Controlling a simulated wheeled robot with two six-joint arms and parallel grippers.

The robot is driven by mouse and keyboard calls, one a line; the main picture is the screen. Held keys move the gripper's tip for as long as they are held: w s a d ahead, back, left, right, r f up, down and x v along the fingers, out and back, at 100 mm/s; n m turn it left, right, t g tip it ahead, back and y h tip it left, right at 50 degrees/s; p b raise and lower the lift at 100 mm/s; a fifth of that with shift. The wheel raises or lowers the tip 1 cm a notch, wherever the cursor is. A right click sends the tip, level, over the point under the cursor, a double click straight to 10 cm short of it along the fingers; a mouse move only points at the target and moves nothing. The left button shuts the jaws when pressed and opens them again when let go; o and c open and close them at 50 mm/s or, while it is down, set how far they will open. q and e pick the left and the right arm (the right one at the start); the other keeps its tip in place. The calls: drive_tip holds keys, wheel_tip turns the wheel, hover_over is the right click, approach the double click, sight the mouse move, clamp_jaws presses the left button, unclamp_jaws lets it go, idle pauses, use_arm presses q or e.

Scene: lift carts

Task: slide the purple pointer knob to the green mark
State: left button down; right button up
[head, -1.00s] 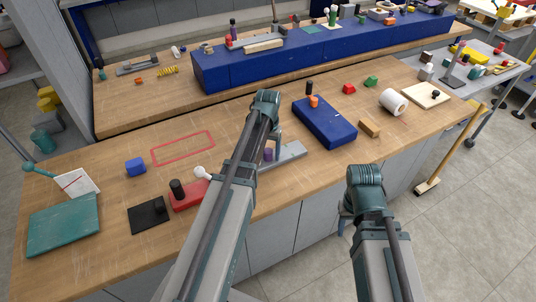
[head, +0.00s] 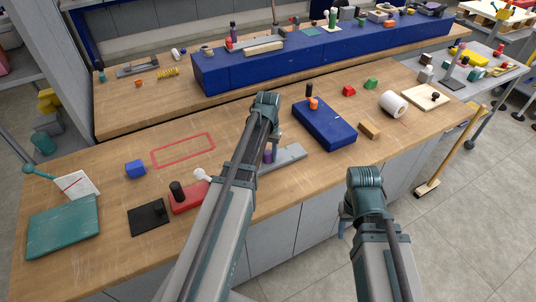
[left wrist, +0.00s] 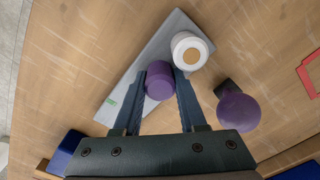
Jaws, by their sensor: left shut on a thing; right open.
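The purple knob (left wrist: 159,80) stands on a light grey plate (left wrist: 145,62) in the left wrist view, between the two fingers of my left gripper (left wrist: 162,90), which is shut on it. The green mark (left wrist: 112,101) lies on the plate toward its lower-left end, apart from the knob. In the head view the knob (head: 267,156) shows beside my left gripper (head: 273,149), and the plate (head: 290,156) reaches out to its right. My arm hides the plate's left part. My right gripper (head: 345,216) is open, in front of the bench edge, its fingers mostly hidden.
A white round piece with a tan top (left wrist: 189,50) stands close to the fingertips. Another purple knob on a dark base (left wrist: 238,112) stands beside the plate. A blue box (head: 325,122) lies to the plate's right, a red block (head: 185,199) to its left.

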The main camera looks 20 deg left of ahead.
sight(289, 152)
idle(0.7)
use_arm(q)
drive_tip(key=w+d, duration=0.5)
drive_tip(key=w, duration=0.2)
drive_tip(key=shift+d, duration=0.4)
drive_tip(key=shift+s, duration=0.1)
drive_tip(key=shift+c, duration=2.3)
unclamp_jaws()
wheel_tip(289, 152, up, 14)
drive_tip(key=p, duration=1.3)
drive_tip(key=shift+p, duration=0.4)
